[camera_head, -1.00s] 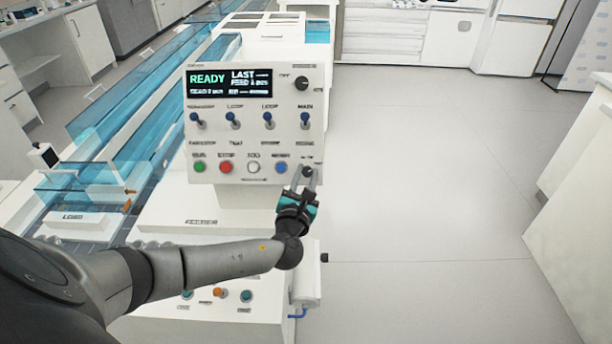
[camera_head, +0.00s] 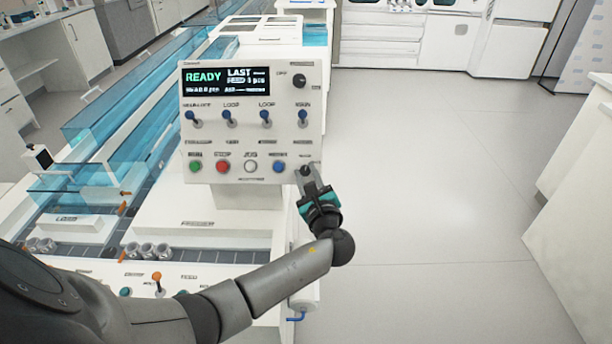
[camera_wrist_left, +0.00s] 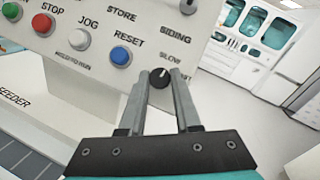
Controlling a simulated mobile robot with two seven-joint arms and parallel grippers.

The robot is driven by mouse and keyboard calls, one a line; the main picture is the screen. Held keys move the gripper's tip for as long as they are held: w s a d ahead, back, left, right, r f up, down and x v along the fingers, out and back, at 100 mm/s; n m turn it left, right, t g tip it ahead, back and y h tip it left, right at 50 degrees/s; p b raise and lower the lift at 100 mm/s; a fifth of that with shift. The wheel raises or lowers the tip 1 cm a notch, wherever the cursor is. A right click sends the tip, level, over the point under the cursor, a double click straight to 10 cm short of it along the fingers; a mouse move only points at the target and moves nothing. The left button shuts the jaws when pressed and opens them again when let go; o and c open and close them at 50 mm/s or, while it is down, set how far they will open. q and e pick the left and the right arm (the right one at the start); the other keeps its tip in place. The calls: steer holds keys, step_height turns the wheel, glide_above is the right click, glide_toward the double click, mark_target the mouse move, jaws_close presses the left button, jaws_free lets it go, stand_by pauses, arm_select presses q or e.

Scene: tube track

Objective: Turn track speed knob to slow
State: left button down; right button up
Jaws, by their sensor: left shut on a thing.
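The speed knob (camera_head: 305,170) is a small dark round knob at the lower right corner of the white control panel (camera_head: 238,178). In the left wrist view the knob (camera_wrist_left: 160,77) has a light pointer mark, and a "SLOW" label is printed just above it. My left gripper (camera_head: 309,176) is shut on the knob, with one grey finger on each side of it in the wrist view (camera_wrist_left: 160,90). In the head view the hand slants down and right from the panel. My right gripper is not in view.
Green, red, white and blue buttons (camera_head: 279,166) sit in a row left of the knob. Blue toggle switches (camera_head: 266,117), another dark knob (camera_head: 299,81) and a "READY" display (camera_head: 226,80) are above. Metal tubes (camera_head: 147,251) lie at the feeder. Open floor is to the right.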

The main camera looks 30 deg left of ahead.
arm_select(q)
steer(key=shift+n+g+y, duration=0.3)
steer(key=shift+n+g, duration=0.5)
steer(key=shift+n, duration=0.5)
steer(key=c, duration=0.6)
jaws_free()
steer(key=p+v, duration=0.1)
steer(key=v, duration=1.4)
steer(key=shift+p, duration=0.35)
